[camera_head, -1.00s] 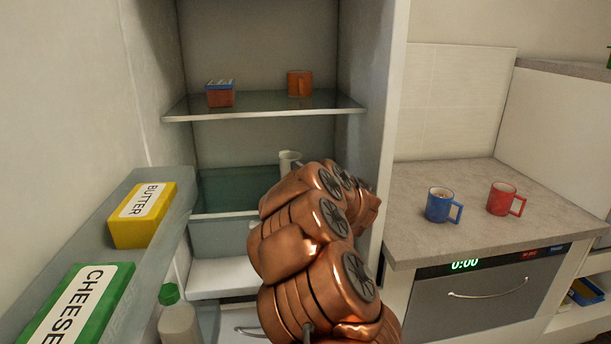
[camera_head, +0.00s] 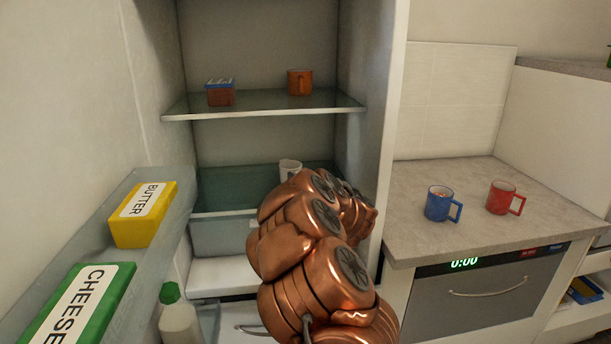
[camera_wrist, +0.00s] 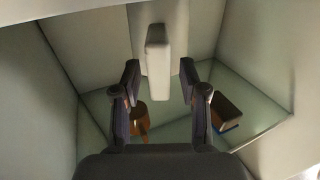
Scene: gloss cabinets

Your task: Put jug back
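A small white jug (camera_head: 290,167) shows just above my copper arm in the head view, in front of the fridge's lower glass shelf. The arm hides its lower part, so I cannot tell what it rests on. In the wrist view a pale upright bar (camera_wrist: 158,62), apparently the jug's handle, lies between the fingers of my gripper (camera_wrist: 159,82). A gap shows on each side of the bar, and the fingers are apart. In the head view the gripper is hidden behind my arm.
The upper glass shelf (camera_head: 262,109) holds an orange mug (camera_head: 299,82) and a small box (camera_head: 221,93). The open door rack at left holds butter (camera_head: 143,214) and cheese (camera_head: 84,307). A blue mug (camera_head: 439,204) and a red mug (camera_head: 502,198) stand on the counter at right.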

